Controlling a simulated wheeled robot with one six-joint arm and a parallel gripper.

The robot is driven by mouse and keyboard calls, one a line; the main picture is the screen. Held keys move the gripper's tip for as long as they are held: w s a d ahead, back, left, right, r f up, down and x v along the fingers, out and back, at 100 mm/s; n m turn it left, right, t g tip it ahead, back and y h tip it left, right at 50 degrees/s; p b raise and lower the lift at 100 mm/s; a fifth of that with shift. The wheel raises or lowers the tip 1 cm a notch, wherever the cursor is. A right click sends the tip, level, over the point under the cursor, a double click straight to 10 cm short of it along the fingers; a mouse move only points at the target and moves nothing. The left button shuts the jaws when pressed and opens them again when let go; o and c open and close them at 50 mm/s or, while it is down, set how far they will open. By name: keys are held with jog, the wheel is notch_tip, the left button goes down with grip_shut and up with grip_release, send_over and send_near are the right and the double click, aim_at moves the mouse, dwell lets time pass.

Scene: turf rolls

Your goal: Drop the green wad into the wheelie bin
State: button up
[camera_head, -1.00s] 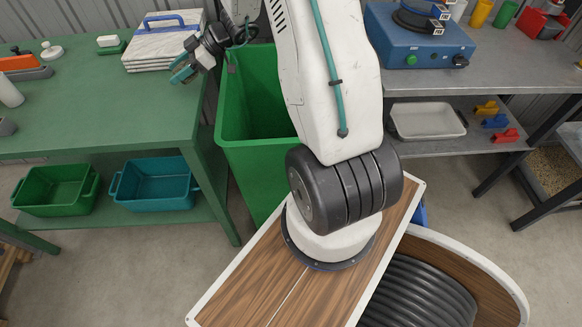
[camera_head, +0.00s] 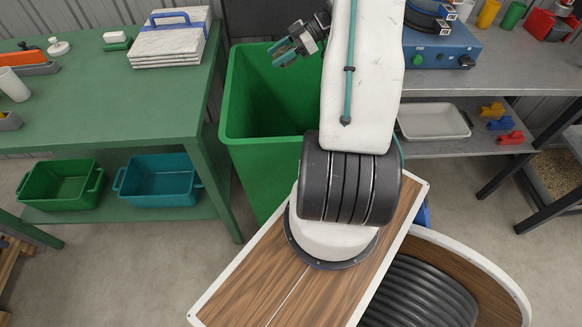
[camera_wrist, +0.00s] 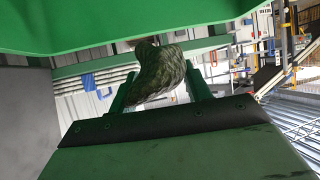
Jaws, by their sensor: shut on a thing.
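The green wheelie bin (camera_head: 252,170) stands upright and open between the two benches in the head view. My gripper (camera_head: 280,53) appears over the far part of the bin's opening, with its fingers pointing left. In the wrist view my gripper (camera_wrist: 160,88) is shut on the mottled green wad (camera_wrist: 158,72), which sits between the two green fingers. The wad is too small to make out in the head view. A bright green surface, likely the bin, fills the top of the wrist view.
A green bench (camera_head: 95,100) stands left of the bin, with a tile stack (camera_head: 168,45) near its right edge. A grey bench (camera_head: 520,72) with a blue device (camera_head: 437,48) is on the right. Green and teal crates (camera_head: 158,182) sit on the left lower shelf.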

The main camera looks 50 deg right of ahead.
jog(key=shift+f, duration=1.35)
jog(key=o, duration=1.1)
jog(key=shift+c, duration=0.2)
jog(key=v, duration=0.7)
jog(key=shift+s+d+r, duration=0.2)
jog(key=shift+d, duration=0.1)
